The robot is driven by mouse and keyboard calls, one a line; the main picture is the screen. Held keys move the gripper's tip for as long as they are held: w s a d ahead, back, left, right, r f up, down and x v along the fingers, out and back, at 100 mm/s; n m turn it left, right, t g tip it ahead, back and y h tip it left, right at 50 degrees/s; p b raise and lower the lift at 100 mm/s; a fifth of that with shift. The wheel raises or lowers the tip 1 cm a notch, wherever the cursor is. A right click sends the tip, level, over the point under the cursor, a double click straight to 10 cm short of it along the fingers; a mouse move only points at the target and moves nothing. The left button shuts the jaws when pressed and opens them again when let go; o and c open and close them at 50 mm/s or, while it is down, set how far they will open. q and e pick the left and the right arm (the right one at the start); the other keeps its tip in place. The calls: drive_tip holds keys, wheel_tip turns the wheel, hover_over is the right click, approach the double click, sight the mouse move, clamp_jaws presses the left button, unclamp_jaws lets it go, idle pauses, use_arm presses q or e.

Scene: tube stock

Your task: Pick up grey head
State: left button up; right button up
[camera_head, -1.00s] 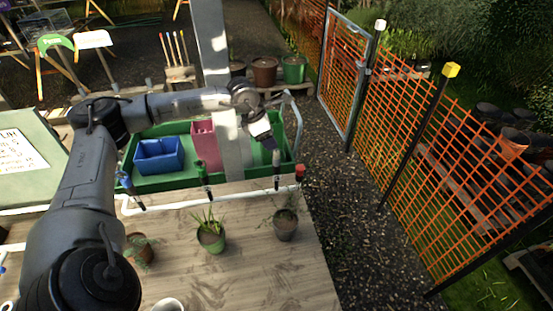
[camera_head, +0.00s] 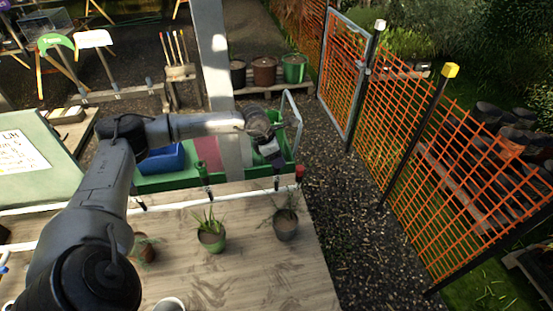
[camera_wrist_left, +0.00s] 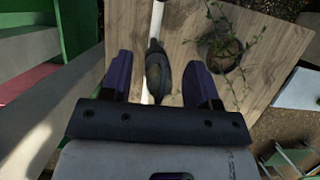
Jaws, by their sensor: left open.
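The grey head (camera_wrist_left: 157,72) shows in the left wrist view, dark grey and rounded, along the white pipe (camera_wrist_left: 156,20). It lies between the two purple-tipped fingers of my left gripper (camera_wrist_left: 160,78), with a gap on each side. In the head view my left gripper (camera_head: 274,158) is at the right part of the pipe, above the wooden table, and mostly hides the grey head. The left gripper is open. My right gripper is not in view.
On the same pipe are a green head (camera_head: 203,173) to the left and a red head (camera_head: 299,171) close on the right. Potted plants (camera_head: 211,240) (camera_head: 286,224) stand in front on the table (camera_head: 240,275). A green tray (camera_head: 160,183) with a blue bin (camera_head: 163,159) is behind.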

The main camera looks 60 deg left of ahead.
use_arm(q)
drive_tip(key=shift+c, duration=0.4)
drive_tip(key=c, duration=0.8)
drive_tip(key=shift+c, duration=0.2)
drive_tip(key=shift+r, duration=0.1)
drive_tip(key=shift+r, duration=0.5)
drive_tip(key=r, duration=0.3)
drive_tip(key=shift+s+d+r+b, duration=0.15)
drive_tip(key=shift+d+r+b, duration=0.1)
drive_tip(key=shift+b, duration=0.1)
drive_tip(key=s+d+r+b, duration=0.1)
drive_tip(key=s+d+r, duration=0.3)
drive_tip(key=d, duration=0.6)
drive_tip(key=shift+w+v, duration=0.2)
drive_tip(key=shift+v, duration=1)
drive_tip(key=shift+d+r, duration=0.1)
drive_tip(key=shift+d, duration=0.15)
drive_tip(key=shift+r, duration=0.2)
